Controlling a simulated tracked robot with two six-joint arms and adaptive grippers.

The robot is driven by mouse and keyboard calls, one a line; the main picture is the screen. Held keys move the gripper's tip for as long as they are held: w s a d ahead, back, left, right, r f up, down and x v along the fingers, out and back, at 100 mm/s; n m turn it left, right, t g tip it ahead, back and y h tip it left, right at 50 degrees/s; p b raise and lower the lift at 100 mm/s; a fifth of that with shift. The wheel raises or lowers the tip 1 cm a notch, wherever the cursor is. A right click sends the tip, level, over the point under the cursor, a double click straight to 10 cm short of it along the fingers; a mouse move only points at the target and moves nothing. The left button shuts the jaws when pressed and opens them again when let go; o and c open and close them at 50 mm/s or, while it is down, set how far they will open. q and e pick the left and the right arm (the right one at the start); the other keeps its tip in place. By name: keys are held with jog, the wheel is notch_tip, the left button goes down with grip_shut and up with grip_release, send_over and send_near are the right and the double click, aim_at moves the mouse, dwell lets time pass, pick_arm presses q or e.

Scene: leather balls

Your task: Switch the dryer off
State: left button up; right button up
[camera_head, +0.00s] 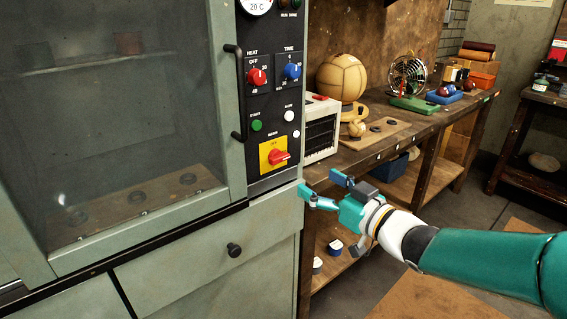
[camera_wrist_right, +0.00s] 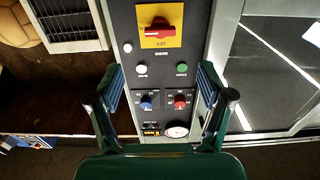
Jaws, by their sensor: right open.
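The dryer (camera_head: 223,100) is a grey-green cabinet with a glass door and a dark control panel. Low on the panel, a red rotary switch (camera_head: 279,157) sits on a yellow plate (camera_head: 266,149) with small lettering at its top. Its handle lies roughly sideways. The switch also shows at the top of the right wrist view (camera_wrist_right: 159,31). My right gripper (camera_head: 320,186) is open and empty, to the right of and below the switch, apart from it. In the wrist view its fingers (camera_wrist_right: 158,82) frame the lower panel picture. My left gripper is out of view.
A red heat knob (camera_head: 257,77), a blue time knob (camera_head: 291,71), a green button (camera_head: 256,125) and white buttons sit above the switch. The door handle (camera_head: 237,93) sticks out at left. A workbench (camera_head: 365,144) with a ball and a fan (camera_head: 408,76) stands at right.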

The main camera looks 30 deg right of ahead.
aim_at(282, 160)
jog(key=w, duration=0.8)
jog(key=w+a, duration=0.1)
jog(key=w, duration=0.3)
jog(key=shift+w+f, duration=0.1)
jog(key=shift+w, duration=0.05)
